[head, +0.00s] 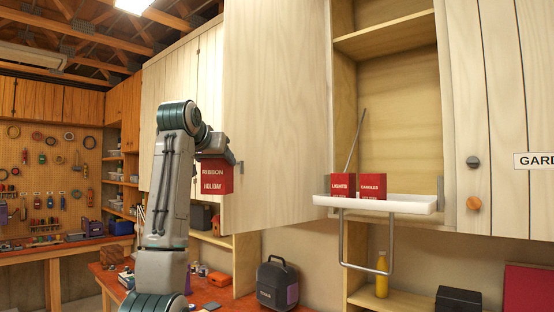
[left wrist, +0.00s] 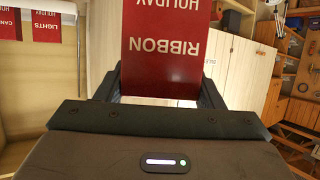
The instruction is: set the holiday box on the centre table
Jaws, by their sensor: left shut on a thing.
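A red box marked RIBBON and HOLIDAY (head: 216,180) is held in the air by my left gripper (head: 218,157), in front of the pale cabinet doors. In the left wrist view the box (left wrist: 162,45) sits between the fingers of the shut left gripper (left wrist: 160,88), its lettering upside down. Two more red boxes, LIGHTS (head: 342,186) and CANDLES (head: 372,186), stand on a white pull-down shelf (head: 410,203). My right gripper is not in view. I cannot identify the centre table in these frames.
The open cabinet door (head: 276,110) stands close to the right of the held box. A metal handle (head: 365,268) hangs under the white shelf. A red-topped bench (head: 222,296) below carries a dark toolbox (head: 277,284). A yellow bottle (head: 382,275) stands on a lower shelf.

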